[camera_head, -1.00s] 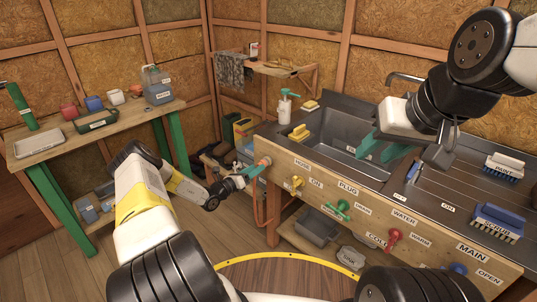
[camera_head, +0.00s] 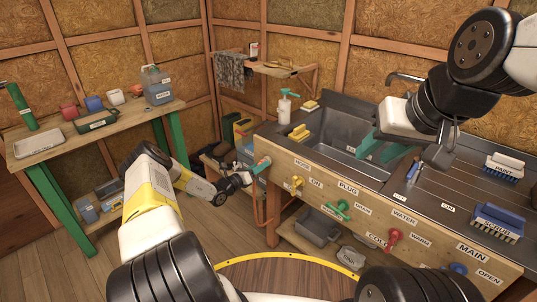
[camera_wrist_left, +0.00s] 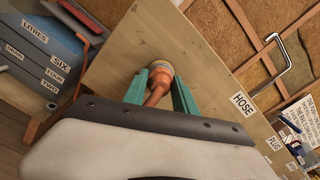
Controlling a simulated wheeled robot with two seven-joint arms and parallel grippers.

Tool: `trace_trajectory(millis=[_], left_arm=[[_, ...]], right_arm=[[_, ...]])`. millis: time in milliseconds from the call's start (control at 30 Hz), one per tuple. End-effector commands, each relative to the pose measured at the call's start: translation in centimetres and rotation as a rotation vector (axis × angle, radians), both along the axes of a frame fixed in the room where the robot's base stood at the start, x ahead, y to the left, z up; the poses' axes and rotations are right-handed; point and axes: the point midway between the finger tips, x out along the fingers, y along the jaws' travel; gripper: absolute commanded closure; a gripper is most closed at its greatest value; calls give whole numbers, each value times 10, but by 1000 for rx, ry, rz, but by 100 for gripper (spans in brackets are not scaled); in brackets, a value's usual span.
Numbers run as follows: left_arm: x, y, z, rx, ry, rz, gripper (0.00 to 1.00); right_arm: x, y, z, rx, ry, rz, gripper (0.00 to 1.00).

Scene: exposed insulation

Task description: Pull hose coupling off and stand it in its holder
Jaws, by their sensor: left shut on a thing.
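The hose coupling (camera_wrist_left: 158,82) is orange with a paler collar at its far end, against the wooden front panel beside the HOSE label (camera_wrist_left: 242,103). My left gripper (camera_wrist_left: 160,88) has its green fingers on both sides of the coupling and is shut on it. In the head view my left gripper (camera_head: 260,166) is at the left end of the sink unit's front, and the coupling is mostly hidden there. I cannot tell whether the collar still touches its fitting. My right gripper (camera_head: 381,149) is open and empty above the sink. I cannot make out the holder.
The sink unit's front (camera_head: 385,225) carries a yellow knob (camera_head: 297,182), a green handle (camera_head: 342,205) and a red handle (camera_head: 394,236). Brushes (camera_head: 497,223) lie on the right worktop. A bench (camera_head: 95,130) with cups and a jug stands at the left.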

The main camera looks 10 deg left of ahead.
Motion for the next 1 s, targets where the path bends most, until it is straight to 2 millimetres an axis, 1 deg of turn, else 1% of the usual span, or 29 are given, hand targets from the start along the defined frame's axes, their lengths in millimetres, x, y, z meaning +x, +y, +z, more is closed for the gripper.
trace_trajectory(millis=[1000], left_arm=[[-9, 7, 0, -1, -1, 0, 100]], right_arm=[[0, 0, 0, 0, 0, 0, 64]])
